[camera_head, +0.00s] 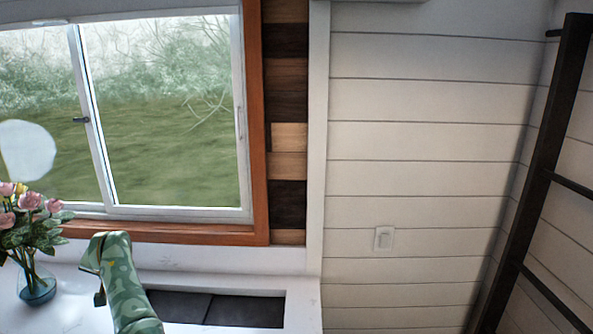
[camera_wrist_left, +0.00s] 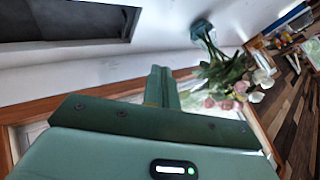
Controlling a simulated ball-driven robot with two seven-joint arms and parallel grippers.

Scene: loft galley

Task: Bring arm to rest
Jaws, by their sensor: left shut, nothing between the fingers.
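My left arm, green with a camouflage pattern, rises from the bottom of the head view in front of the white counter (camera_head: 75,290). Its gripper cannot be made out clearly there. In the left wrist view, my left gripper (camera_wrist_left: 160,80) shows its green fingers together, with nothing between them. It is apart from the flower vase beyond it. My right gripper is in neither view.
A glass vase (camera_head: 37,288) with pink flowers (camera_head: 30,215) stands on the counter at left; the vase also shows in the wrist view (camera_wrist_left: 202,30). A dark recess (camera_head: 245,311) lies right of my arm. A window is behind; a dark ladder (camera_head: 530,170) stands right.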

